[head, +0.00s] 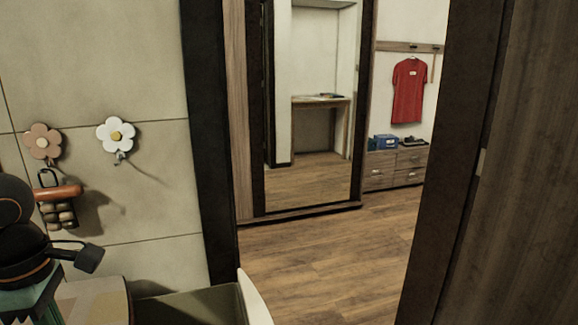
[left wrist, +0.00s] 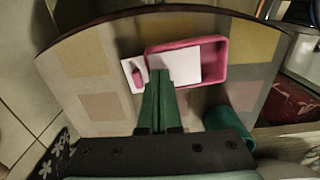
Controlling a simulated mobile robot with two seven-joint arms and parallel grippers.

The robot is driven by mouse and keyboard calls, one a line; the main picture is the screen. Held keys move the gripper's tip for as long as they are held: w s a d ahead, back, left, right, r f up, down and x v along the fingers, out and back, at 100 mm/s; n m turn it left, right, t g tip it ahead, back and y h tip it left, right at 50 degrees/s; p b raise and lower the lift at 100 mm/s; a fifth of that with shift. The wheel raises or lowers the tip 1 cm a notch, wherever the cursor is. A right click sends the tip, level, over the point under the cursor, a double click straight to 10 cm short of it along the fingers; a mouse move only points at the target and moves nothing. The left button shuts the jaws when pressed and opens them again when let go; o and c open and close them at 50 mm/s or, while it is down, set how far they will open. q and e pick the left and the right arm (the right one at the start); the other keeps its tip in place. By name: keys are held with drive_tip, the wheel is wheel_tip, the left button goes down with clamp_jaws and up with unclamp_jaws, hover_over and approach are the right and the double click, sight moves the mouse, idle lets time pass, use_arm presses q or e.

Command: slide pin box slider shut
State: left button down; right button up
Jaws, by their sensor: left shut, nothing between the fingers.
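The pin box (left wrist: 224,76) is a pink tray on a patchwork-topped surface in the left wrist view. Its white slider (left wrist: 186,68) covers part of the tray and sticks out to the left, where a pink knob (left wrist: 137,78) stands on it. The right end of the tray looks uncovered. My left gripper (left wrist: 158,74) has its green fingers shut and empty. Their tips overlap the slider just right of the knob; I cannot tell whether they touch it. In the head view my left arm is at the lower left and the box is not visible. My right gripper is not in view.
A teal cylindrical object (left wrist: 226,118) stands below the box on the patchwork surface (left wrist: 90,52). In the head view, flower hooks (head: 116,134) hold a hanging item on the tiled wall beside my left arm. A doorway opens onto wooden floor (head: 330,260).

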use_arm(q)
drive_tip(key=shift+f, duration=0.15)
drive_tip(key=shift+s+d+b, duration=0.35)
drive_tip(key=shift+s+b, duration=0.2)
drive_tip(key=shift+s, duration=0.3)
idle(0.4)
drive_tip(key=shift+s+d, duration=0.1)
drive_tip(key=shift+s, duration=0.2)
drive_tip(key=shift+s+d+f, duration=0.1)
drive_tip(key=shift+s, duration=0.1)
drive_tip(key=shift+s+d+b, duration=0.15)
drive_tip(key=shift+s+b, duration=0.15)
drive_tip(key=shift+s, duration=0.15)
idle(0.6)
drive_tip(key=shift+s+d, duration=0.25)
drive_tip(key=shift+s, duration=0.15)
